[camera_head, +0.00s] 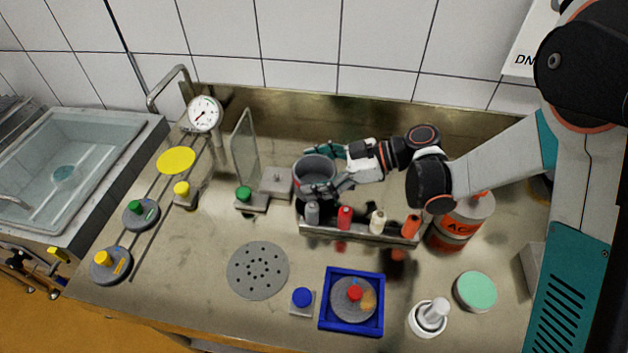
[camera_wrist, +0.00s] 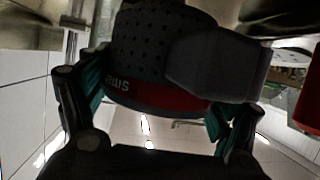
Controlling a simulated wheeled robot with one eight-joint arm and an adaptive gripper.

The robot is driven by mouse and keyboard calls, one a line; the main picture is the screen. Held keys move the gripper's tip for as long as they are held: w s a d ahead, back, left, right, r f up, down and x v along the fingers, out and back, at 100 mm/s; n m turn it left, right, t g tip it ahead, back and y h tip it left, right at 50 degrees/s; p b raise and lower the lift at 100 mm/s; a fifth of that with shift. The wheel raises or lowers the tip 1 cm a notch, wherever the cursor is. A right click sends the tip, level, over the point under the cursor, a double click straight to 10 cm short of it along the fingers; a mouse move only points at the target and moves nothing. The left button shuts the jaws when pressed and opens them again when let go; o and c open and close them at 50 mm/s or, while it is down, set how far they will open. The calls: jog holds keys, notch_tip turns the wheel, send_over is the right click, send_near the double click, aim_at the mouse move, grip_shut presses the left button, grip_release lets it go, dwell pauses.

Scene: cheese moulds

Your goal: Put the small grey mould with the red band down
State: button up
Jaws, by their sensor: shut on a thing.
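The small grey mould with the red band (camera_wrist: 150,50) fills the upper part of the wrist view, dark and dotted with holes. Its red band (camera_wrist: 165,98) is at the lower edge in that view, and part of some lettering shows. In the head view the mould (camera_head: 316,167) is a grey round vessel above the back of the metal bench. My gripper (camera_head: 318,172) is shut on it, with one teal finger on each side; both fingers also show in the wrist view. The mould's underside, and whether it touches anything below, cannot be told.
A metal rack (camera_head: 358,237) with several coloured bottles stands just in front of the mould. A small plate (camera_head: 277,184) and a clear upright panel (camera_head: 244,145) are to the left. An orange drum (camera_head: 456,232) is to the right. A blue tray (camera_head: 351,332) and perforated disc (camera_head: 257,270) lie in front.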

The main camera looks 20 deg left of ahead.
jog(key=shift+f, duration=1.05)
jog(key=shift+f+b, duration=0.2)
jog(key=shift+b, duration=0.2)
jog(key=o, duration=0.8)
jog(key=shift+r, duration=0.1)
jog(key=shift+r, duration=0.1)
jog(key=shift+w+d+r+p, duration=0.15)
jog(key=shift+d+r+p, duration=0.1)
jog(key=shift+p, duration=0.15)
jog(key=p+v, duration=0.3)
jog(key=v, duration=0.8)
jog(key=shift+d, duration=0.2)
jog(key=shift+w, duration=0.1)
